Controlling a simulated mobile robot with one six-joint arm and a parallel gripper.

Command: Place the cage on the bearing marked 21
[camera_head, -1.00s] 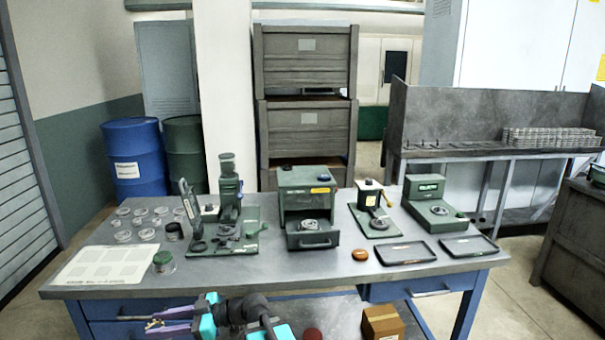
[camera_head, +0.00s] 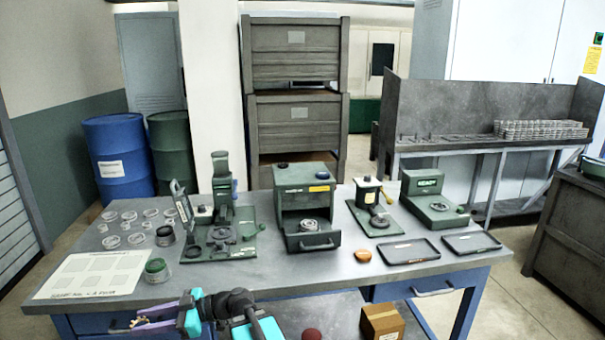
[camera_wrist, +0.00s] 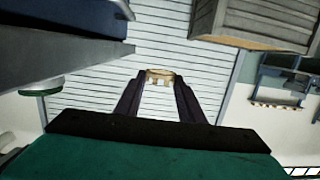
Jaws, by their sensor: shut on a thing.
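My gripper (camera_head: 138,320) is low in the head view, in front of the table's front left edge, its purple fingers pointing left. In the wrist view, my gripper (camera_wrist: 160,76) is shut on a small tan, crown-shaped cage (camera_wrist: 160,80) with toothlike prongs, held between the fingertips. Several pale rings, seemingly bearings (camera_head: 111,242), lie on the left of the table. No number 21 can be read on any of them. Another ring-shaped part (camera_head: 309,226) sits in the open front of the green box machine.
The grey table (camera_head: 280,265) carries a printed sheet (camera_head: 95,273), a green-lidded jar (camera_head: 157,270), a green press (camera_head: 222,215), a READY device (camera_head: 432,205) and two dark trays (camera_head: 408,252). The wrist view shows a table underside close at upper left.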

